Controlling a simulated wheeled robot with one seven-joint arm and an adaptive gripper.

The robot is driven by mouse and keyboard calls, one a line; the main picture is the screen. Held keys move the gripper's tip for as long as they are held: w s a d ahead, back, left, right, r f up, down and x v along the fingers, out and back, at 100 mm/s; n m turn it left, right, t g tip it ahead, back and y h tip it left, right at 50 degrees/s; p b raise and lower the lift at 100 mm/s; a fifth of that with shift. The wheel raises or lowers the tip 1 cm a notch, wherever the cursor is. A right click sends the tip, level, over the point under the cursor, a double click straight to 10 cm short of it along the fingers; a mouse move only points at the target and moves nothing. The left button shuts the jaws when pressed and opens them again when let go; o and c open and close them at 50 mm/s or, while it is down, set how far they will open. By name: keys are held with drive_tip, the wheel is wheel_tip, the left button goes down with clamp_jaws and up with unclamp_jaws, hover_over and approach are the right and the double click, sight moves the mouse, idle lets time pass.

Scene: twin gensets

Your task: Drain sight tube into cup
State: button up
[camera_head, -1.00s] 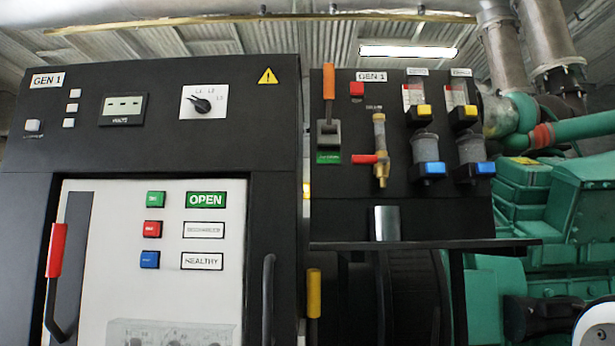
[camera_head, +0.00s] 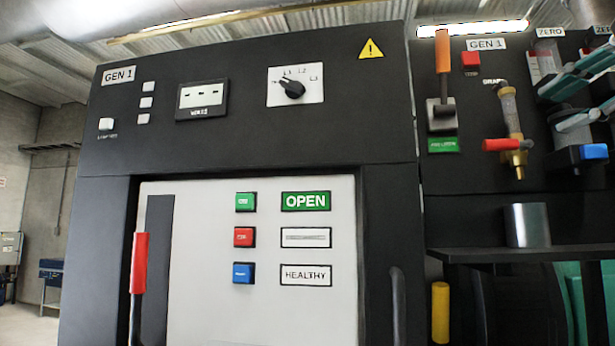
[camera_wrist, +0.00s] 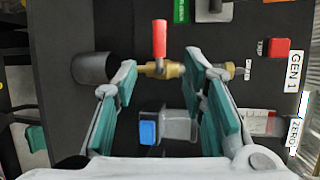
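The sight tube (camera_head: 508,110) is a narrow upright tube with a brass lower end on the black GEN 1 panel. Its red valve handle (camera_head: 497,145) points left, across the tube. A metal cup (camera_head: 528,225) stands on the shelf below the brass outlet. In the wrist view, turned sideways, the cup (camera_wrist: 92,68), brass valve (camera_wrist: 170,69) and red handle (camera_wrist: 159,40) show beyond the fingers. My gripper (camera_head: 554,108) is open and empty, in front of the panel right of the tube. In the wrist view my gripper (camera_wrist: 161,68) has its fingers wide apart.
A blue-capped clear bowl (camera_wrist: 178,127) sits beside the tube, partly behind my fingers in the head view. An orange-handled lever (camera_head: 443,55) and red button (camera_head: 471,61) are left of the tube. The shelf (camera_head: 470,254) juts out below. The GEN 1 cabinet (camera_head: 240,130) stands left.

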sight(506, 142)
drive_tip(key=x, duration=1.3)
drive_tip(key=shift+w+f, duration=0.1)
drive_tip(key=shift+w, duration=0.15)
clamp_jaws()
